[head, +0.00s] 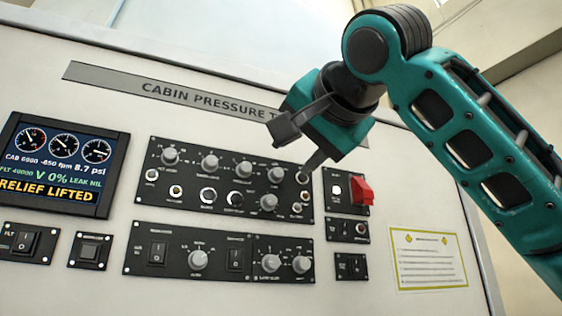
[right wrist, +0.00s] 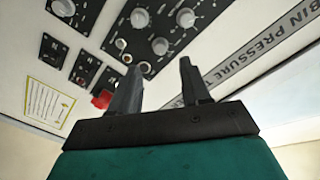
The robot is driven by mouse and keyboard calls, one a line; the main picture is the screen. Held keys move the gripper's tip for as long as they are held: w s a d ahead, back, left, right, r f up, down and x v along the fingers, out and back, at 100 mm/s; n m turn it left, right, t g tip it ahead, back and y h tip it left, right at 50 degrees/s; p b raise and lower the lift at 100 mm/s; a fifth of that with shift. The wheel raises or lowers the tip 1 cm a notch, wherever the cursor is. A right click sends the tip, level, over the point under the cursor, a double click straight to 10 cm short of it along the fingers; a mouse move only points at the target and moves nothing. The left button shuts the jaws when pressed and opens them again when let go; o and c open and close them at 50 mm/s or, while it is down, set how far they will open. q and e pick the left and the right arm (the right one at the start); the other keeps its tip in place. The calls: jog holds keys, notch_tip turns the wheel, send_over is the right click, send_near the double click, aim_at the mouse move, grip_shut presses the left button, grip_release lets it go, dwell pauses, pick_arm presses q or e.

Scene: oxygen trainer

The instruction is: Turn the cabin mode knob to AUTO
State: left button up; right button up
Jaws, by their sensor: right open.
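The trainer's upper panel (head: 222,187) carries several grey round knobs; its small labels are too small to read, so I cannot tell which knob is the cabin mode knob or where AUTO is. A lower panel (head: 222,270) has three more knobs, one at the left (head: 198,259) and two at the right. My right gripper (head: 292,152) is open and empty, in front of the upper panel's right end, one fingertip overlapping the panel's upper right corner. In the right wrist view its fingers (right wrist: 158,70) stand apart, with knobs (right wrist: 160,46) beyond them. My left gripper is not in view.
A red guarded switch (head: 361,190) sits right of the upper panel, with small switch panels (head: 348,229) below. A screen (head: 62,160) at the left reads RELIEF LIFTED. Rocker switches (head: 27,242) sit under it. A yellow-bordered placard (head: 428,260) is at the lower right.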

aim_at(278, 173)
jog(key=p+x, duration=0.1)
jog(key=x, duration=0.5)
jog(key=shift+w+a+p, duration=0.1)
jog(key=shift+w+p, duration=0.3)
jog(key=shift+w, duration=0.2)
jog(key=shift+a, duration=0.1)
jog(key=shift+c, duration=0.5)
jog(key=c, duration=0.6)
grip_shut()
